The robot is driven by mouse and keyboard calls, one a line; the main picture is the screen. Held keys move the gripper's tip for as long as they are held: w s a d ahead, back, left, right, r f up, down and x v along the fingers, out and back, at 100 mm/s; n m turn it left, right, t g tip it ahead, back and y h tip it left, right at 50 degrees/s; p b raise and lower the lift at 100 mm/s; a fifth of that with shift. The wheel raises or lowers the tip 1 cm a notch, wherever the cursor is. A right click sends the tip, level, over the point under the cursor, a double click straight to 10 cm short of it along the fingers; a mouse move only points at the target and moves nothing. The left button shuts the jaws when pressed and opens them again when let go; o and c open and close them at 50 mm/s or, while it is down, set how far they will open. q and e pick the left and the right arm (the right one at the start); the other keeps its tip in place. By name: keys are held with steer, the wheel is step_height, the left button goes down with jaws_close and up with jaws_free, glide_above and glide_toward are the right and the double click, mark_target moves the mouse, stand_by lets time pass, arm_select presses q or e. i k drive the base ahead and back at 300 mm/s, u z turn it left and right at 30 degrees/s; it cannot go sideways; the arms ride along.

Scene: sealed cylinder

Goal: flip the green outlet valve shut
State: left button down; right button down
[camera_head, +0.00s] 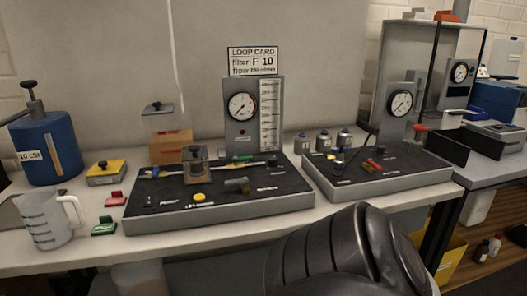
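A small green handle (241,158) lies on the back part of the left black-topped panel (220,215), just below the gauge board. It looks like the green outlet valve and appears roughly in line with the thin pipe there; its exact angle is too small to tell. A large black arm link of mine fills the bottom centre. Neither gripper shows in this view.
The gauge board (240,125) stands behind the panel. A second panel (385,185) with red handles is at right. A blue container (45,145), a clear jug (50,218), and red (115,199) and green (104,226) blocks are at left.

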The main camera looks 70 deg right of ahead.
mark_target(235, 159)
steer(key=z, duration=1.1)
